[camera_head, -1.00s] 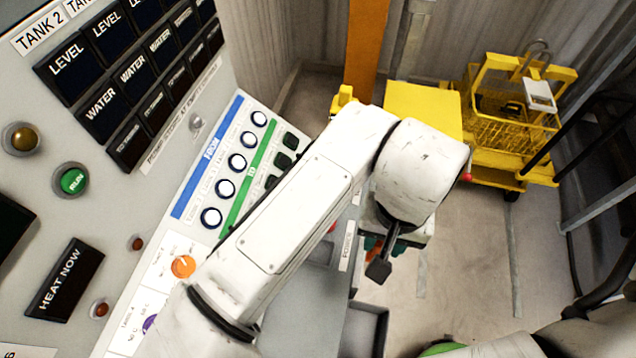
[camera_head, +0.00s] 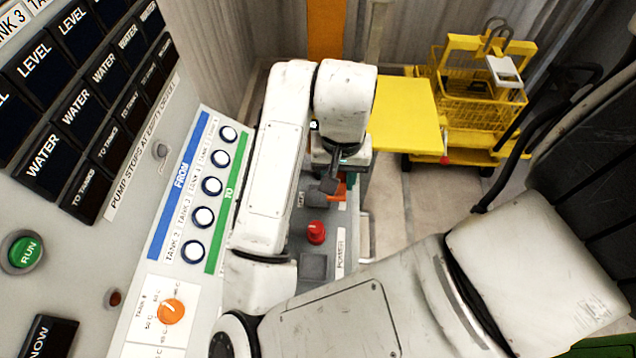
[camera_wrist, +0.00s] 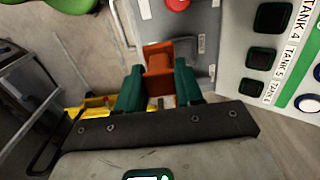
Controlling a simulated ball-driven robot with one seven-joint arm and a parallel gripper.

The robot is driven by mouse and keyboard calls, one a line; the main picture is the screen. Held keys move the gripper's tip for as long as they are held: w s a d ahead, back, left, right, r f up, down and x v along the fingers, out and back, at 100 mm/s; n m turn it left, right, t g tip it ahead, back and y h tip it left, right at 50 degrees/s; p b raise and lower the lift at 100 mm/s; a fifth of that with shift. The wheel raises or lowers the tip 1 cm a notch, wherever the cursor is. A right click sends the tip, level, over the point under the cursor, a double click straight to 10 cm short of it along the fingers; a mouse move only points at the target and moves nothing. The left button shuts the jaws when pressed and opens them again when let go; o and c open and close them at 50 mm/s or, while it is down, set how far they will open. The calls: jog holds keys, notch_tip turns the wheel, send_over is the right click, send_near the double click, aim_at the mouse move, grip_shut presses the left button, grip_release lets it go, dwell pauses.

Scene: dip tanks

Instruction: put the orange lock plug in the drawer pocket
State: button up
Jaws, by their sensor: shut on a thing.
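The orange lock plug (camera_wrist: 158,68) sits between the two green fingers of my gripper (camera_wrist: 158,88) in the wrist view, and the fingers are shut on it. In the head view my gripper (camera_head: 332,187) is beside the grey panel, above and right of a red knob, with a bit of the orange plug (camera_head: 341,188) showing past it. I cannot tell whether the plug touches the panel. I cannot make out the drawer pocket in the current views; my arm covers part of that area.
A red knob (camera_head: 316,232) stands on the grey panel close to the gripper. The control panel with round buttons (camera_head: 212,186) and an orange dial (camera_head: 170,312) is at left. A yellow surface (camera_head: 405,115) and a yellow basket cart (camera_head: 480,95) stand behind. Floor shows between.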

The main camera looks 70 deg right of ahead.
jog(key=shift+w+d+f+b, duration=0.2)
jog(key=shift+w+d+f, duration=0.2)
jog(key=shift+w+f, duration=0.55)
jog(key=shift+w+d+f+b, duration=0.2)
jog(key=shift+w+d+f, duration=0.2)
jog(key=shift+w+f, duration=0.55)
jog(key=shift+w+d+f+b, duration=0.2)
jog(key=shift+w+d+f, duration=0.3)
jog(key=shift+f, duration=0.75)
jog(key=shift+a+f, duration=0.1)
jog(key=shift+f, duration=1.35)
jog(key=shift+f, duration=0.2)
jog(key=o, duration=1.1)
notch_tip(320, 180, up, 12)
jog(key=p, duration=0.2)
jog(key=shift+r, duration=0.2)
